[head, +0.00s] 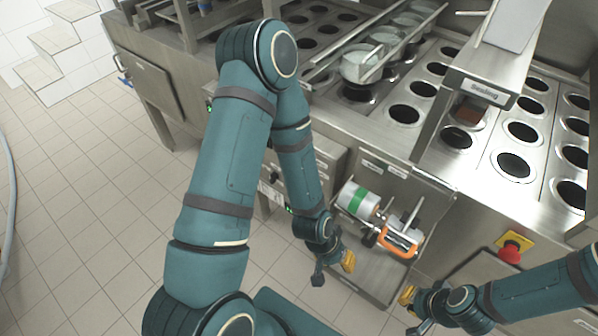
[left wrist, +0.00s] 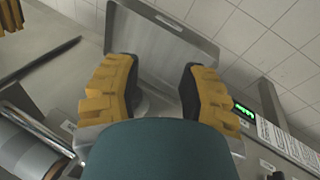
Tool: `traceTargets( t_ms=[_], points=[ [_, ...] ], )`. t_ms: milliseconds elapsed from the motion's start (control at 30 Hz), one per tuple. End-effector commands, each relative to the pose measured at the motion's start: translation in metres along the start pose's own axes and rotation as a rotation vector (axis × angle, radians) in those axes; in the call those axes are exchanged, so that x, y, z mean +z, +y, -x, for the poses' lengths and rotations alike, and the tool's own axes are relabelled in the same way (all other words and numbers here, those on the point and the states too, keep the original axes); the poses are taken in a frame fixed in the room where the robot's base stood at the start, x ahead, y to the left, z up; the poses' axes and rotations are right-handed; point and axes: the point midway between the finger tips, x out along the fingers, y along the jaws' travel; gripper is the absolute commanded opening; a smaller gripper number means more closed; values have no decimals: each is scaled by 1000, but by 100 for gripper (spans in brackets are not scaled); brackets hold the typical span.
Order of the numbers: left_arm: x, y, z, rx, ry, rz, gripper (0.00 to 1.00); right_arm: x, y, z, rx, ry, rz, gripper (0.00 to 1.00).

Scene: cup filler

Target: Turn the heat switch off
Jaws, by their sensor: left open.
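I cannot make out the heat switch for certain in either view. A green-lit display (left wrist: 243,110) sits on the machine's front edge in the left wrist view, beside a white label. In the head view, a small green light (head: 289,210) shows on the front panel, partly hidden by my left arm. My left gripper (head: 333,270) is open and empty in front of the panel, low at centre. In the left wrist view its yellow fingers (left wrist: 158,92) are spread, with nothing gripped between them. My right gripper (head: 410,312) is low at right, its fingers apart and empty.
A cylinder with a green band (head: 358,201) and an orange-handled part (head: 401,243) sit above an open steel tray (head: 365,275). A red stop button (head: 510,254) is at right. The steel cup-holed top (head: 430,145) lies behind. Tiled floor (head: 90,200) is clear at left.

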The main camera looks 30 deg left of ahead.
Motion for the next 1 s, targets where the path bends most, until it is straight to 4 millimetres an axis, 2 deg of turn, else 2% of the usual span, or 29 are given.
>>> traceTargets(
  t_ms=[367,667,867,1000],
  points=[
    [13,-32,-21,29,-160,333,41,-2,-5,12,0,4,-2,0],
    [22,-49,-38,204,-350,814,41,-6,-10,27,2,10,-5,0],
    [5,-58,-38,440,-435,1171,41,-9,-14,37,2,15,-8,0],
    [-19,-76,-30,658,-446,1411,41,-11,-17,45,3,18,-10,0]
  ],
)
